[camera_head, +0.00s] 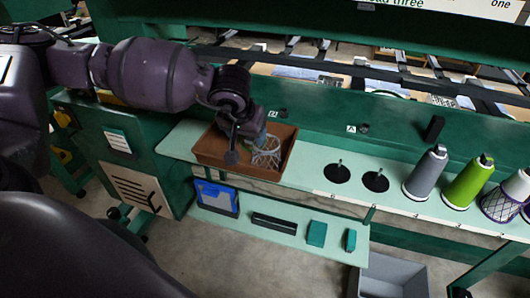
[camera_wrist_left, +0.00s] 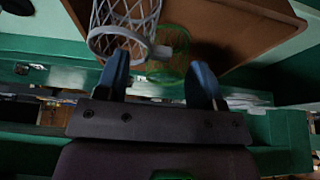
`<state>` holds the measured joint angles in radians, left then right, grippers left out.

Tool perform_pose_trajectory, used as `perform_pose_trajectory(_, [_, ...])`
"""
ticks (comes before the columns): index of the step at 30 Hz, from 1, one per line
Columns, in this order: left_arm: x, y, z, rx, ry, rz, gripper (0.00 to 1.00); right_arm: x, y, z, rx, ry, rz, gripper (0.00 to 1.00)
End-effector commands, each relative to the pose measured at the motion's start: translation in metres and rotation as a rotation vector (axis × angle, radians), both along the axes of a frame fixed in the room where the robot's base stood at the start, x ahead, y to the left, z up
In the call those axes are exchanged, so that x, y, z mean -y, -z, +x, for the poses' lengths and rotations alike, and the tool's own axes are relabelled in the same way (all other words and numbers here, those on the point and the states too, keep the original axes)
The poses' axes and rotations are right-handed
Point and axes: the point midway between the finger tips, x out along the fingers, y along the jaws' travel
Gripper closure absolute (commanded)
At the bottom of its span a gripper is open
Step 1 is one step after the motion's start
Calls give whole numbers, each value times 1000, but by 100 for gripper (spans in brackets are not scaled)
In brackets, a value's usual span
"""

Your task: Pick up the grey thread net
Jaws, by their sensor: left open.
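The grey thread net (camera_head: 267,157), a pale open-mesh sleeve with a thick rim, is in the brown tray (camera_head: 216,152). It shows at the upper left in the left wrist view (camera_wrist_left: 122,30). A green net (camera_wrist_left: 168,44) is beside it, largely hidden by my left arm in the head view. My left gripper (camera_head: 262,136) is over the tray, close to the nets. In the left wrist view its two blue fingers (camera_wrist_left: 160,72) are apart. The left finger is close to the grey net's rim; I cannot tell whether they touch. My right gripper is out of view.
Right of the tray, the pale green shelf has two black spindle discs (camera_head: 337,173), then a grey cone (camera_head: 425,172), a green cone (camera_head: 467,182) and a netted purple cone (camera_head: 501,204). A green wall rises behind. A grey bin (camera_head: 393,275) stands below.

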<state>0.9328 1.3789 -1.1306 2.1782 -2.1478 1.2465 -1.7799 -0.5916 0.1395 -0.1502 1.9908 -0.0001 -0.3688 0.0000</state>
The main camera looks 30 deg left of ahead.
Motion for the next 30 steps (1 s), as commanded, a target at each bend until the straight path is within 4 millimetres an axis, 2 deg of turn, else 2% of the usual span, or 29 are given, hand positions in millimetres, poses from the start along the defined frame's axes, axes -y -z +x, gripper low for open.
perform_pose_trajectory(9, [-2,34,18,-1,0,0,38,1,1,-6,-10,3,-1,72])
perform_pose_trajectory(18, [-3,37,19,0,0,-1,38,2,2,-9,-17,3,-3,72])
perform_pose_trajectory(28, [-3,37,19,0,0,-1,89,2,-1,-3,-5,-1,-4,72])
perform_pose_trajectory(30, [-3,37,19,0,0,0,89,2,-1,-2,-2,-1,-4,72])
